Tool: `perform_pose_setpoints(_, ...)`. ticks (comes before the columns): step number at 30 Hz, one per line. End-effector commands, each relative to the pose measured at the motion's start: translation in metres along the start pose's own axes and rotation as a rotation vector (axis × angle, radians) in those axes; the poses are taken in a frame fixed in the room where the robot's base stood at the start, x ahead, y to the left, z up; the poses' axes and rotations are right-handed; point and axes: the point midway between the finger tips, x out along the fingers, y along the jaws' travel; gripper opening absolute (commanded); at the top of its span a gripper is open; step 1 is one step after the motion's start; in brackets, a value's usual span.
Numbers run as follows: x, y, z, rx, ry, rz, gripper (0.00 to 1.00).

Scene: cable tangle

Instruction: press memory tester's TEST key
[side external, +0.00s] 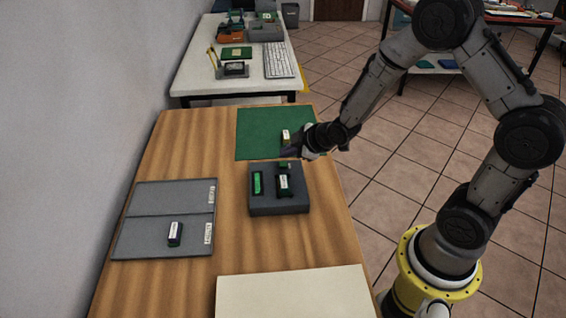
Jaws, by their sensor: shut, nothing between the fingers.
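The memory tester (262,206) is a dark grey box in the middle of the wooden table. A bright green strip (257,183) shows on its left part. A dark piece with a white label (283,182) sits upright on its right part, with some green at its far end. I cannot make out the TEST key. My gripper (290,153) is shut and empty, low near the far edge of the tester, by the near edge of the green mat. I cannot tell whether it touches anything.
The green mat (256,122) holds a small white-labelled piece (286,136) close to my gripper. A grey two-part labelled tray (150,197) at the left holds a black labelled piece (175,233). A cream board (293,294) lies in front. Bare wood separates tray and tester.

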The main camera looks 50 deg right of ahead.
Motion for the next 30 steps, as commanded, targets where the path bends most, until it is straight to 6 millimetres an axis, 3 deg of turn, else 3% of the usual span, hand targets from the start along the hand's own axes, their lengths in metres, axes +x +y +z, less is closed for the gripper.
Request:
perform_pose_setpoints(15, -0.03, 0.022, -0.022, -0.001, 0.0, 0.0, 0.0)
perform_pose_setpoints(30, -0.032, 0.022, -0.022, -0.001, -0.001, -0.001, 0.0)
